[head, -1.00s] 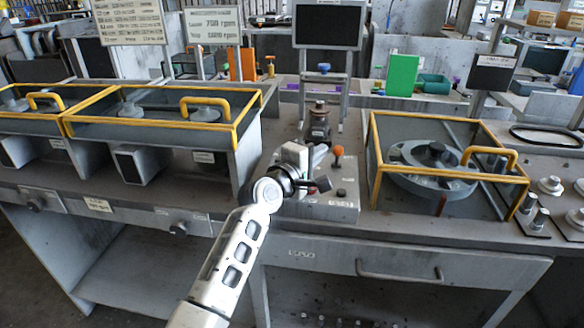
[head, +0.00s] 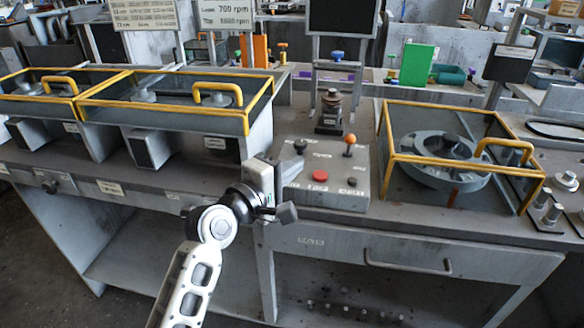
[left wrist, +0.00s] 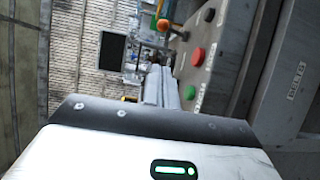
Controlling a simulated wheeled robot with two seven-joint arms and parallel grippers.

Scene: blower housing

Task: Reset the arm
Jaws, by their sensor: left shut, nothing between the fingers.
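My left gripper (head: 289,169) is in front of the left part of a grey control box on the bench, its arm coming up from the bottom. Its fingers (left wrist: 160,88) show shut and empty in the left wrist view. The control box (head: 325,190) has a red button (head: 320,175), an orange-topped lever (head: 349,141) and a black knob. The red button also shows in the left wrist view (left wrist: 198,57), right of the fingers. The gripper overlaps the box's left end in the head view, and I cannot tell whether they touch. My right gripper is not in view.
Yellow-framed guards (head: 165,128) stand on the bench at left. Another yellow-framed guard (head: 460,185) at right encloses a round grey housing (head: 440,160). A drawer with a handle (head: 408,267) is below. A dark screen (head: 342,18) stands behind. The floor at bottom left is clear.

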